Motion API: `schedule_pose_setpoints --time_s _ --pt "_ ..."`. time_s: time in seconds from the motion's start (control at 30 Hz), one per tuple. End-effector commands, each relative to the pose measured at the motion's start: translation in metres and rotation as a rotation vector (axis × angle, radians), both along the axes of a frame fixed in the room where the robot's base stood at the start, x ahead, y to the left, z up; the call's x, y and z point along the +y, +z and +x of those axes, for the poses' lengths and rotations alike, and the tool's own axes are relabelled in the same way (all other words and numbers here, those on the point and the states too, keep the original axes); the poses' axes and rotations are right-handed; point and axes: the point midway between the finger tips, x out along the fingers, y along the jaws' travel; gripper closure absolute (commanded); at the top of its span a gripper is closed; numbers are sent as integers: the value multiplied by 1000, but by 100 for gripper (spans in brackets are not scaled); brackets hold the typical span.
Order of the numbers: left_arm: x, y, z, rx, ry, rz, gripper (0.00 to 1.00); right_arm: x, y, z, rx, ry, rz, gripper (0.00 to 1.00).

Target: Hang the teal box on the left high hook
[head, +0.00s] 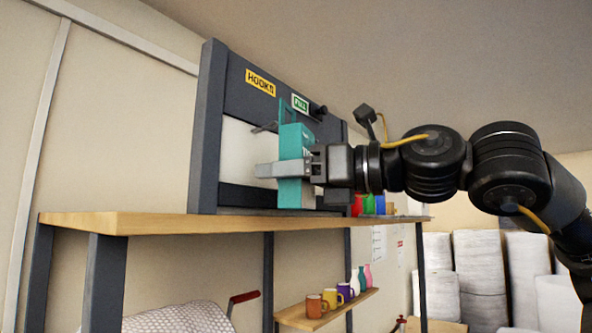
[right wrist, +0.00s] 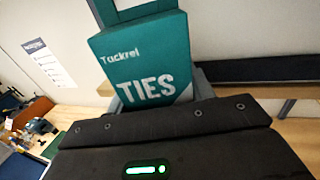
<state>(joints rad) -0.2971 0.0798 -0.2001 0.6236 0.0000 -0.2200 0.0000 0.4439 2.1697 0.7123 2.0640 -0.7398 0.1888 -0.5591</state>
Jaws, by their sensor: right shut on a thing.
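The teal box (head: 291,142) is upright in front of the hook board (head: 232,85), its hang tab at the top. In the right wrist view the teal box (right wrist: 143,62) reads "Tackrel TIES" and the lower part of its tab opening shows. My right gripper (head: 283,168) is shut on the box's lower part, above the wooden shelf. A grey hook (head: 264,128) sticks out just left of the tab; I cannot tell whether it passes through the opening. A dark knob-like part (head: 318,110) is right of the tab. My left gripper is not in view.
The board stands on a wooden shelf (head: 150,223) whose left end is clear. Coloured mugs (head: 368,204) stand at its right end. A lower shelf (head: 300,317) holds more mugs and bottles. Pale wrapped rolls (head: 478,265) stand at the back right.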

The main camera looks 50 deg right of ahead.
Motion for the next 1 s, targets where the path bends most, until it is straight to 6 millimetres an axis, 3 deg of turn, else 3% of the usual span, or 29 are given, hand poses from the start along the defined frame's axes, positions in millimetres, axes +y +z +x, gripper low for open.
schedule_pose_setpoints --time_s 0.67,1.0 --pt "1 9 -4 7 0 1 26 3 -2 43 2 -2 2 73" --pt "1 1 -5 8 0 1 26 4 -11 56 1 -1 2 73"
